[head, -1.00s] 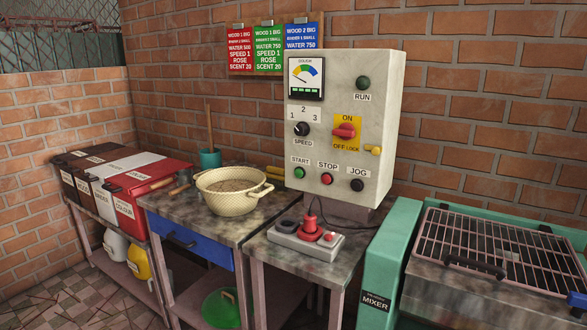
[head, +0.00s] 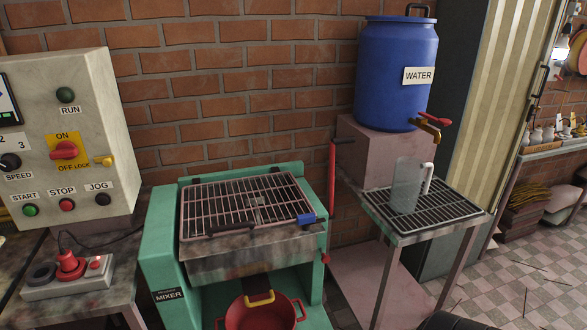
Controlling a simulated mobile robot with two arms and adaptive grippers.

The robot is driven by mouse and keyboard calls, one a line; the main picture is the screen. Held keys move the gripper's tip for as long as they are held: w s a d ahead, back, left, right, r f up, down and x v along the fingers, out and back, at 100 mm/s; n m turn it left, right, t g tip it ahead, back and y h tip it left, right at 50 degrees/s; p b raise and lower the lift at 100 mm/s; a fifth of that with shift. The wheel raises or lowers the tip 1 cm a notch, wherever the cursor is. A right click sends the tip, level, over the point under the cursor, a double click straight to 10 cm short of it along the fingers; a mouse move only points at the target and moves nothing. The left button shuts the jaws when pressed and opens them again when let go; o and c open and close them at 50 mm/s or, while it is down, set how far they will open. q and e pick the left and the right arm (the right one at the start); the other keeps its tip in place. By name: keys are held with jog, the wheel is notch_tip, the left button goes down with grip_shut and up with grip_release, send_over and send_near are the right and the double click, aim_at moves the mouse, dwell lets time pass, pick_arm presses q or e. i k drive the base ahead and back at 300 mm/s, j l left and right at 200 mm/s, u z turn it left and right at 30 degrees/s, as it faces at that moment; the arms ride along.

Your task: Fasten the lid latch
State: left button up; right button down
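The mixer (head: 160,250) is a green machine standing in the middle of the head view. Its barred lid (head: 225,200) lies over the top of the trough, with a dark handle along the front edge. A blue latch piece (head: 306,220) sits at the lid's front right corner. Whether it is engaged is too small to tell. Neither of my grippers shows in the head view.
A control panel (head: 85,130) and a power strip (head: 70,277) are at left. A red basin (head: 262,312) sits under the mixer. A blue water barrel (head: 393,70) stands on a pink block at right, with a clear jug (head: 405,188) on a grated stand (head: 460,212). Checkered floor is open at right.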

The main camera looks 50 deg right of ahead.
aim_at(306, 220)
jog(key=z, duration=1.55)
